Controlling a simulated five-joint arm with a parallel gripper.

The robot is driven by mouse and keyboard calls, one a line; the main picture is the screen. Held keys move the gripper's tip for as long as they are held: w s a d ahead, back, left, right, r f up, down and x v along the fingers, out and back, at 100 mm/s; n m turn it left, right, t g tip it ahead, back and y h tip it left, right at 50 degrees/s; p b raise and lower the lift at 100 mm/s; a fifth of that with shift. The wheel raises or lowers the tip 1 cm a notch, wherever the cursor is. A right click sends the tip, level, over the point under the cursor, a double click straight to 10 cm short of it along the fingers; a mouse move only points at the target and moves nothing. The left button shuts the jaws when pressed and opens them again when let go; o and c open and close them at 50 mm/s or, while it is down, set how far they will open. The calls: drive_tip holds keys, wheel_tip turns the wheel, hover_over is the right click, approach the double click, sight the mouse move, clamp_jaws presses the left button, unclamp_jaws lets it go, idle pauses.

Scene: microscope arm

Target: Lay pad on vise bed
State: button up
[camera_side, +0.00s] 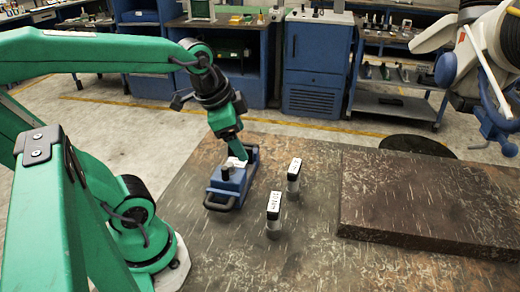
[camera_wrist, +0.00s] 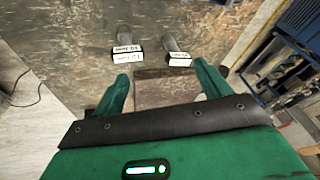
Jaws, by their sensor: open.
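The blue vise (camera_side: 226,190) stands on the worktable, left of centre in the side view. My gripper (camera_side: 238,158) points down over its rear half. A small pale piece (camera_side: 236,163) shows at the fingertips; I cannot tell whether it is the pad or part of the vise. In the wrist view my gripper (camera_wrist: 164,88) is open, its two green fingers wide apart. A flat brownish plate (camera_wrist: 165,94) with a dark far edge lies between them, apart from both fingers as far as I can see; it may be the pad. Most of the vise is hidden there.
Two short posts with white labels stand right of the vise, one nearer (camera_side: 273,208) and one farther (camera_side: 294,172). A thick brown slab (camera_side: 430,200) covers the right of the worktable (camera_side: 330,265). A white and blue machine (camera_side: 485,60) hangs over the back right.

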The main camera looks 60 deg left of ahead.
drive_tip(key=s+n, duration=0.1)
drive_tip(key=d+n, duration=0.1)
drive_tip(key=n, duration=0.1)
drive_tip(key=s+d+n+t, duration=0.1)
drive_tip(key=n, duration=0.1)
drive_tip(key=shift+s+d+r, duration=0.1)
drive_tip(key=shift+s+d, duration=0.15)
drive_tip(key=shift+s, duration=0.05)
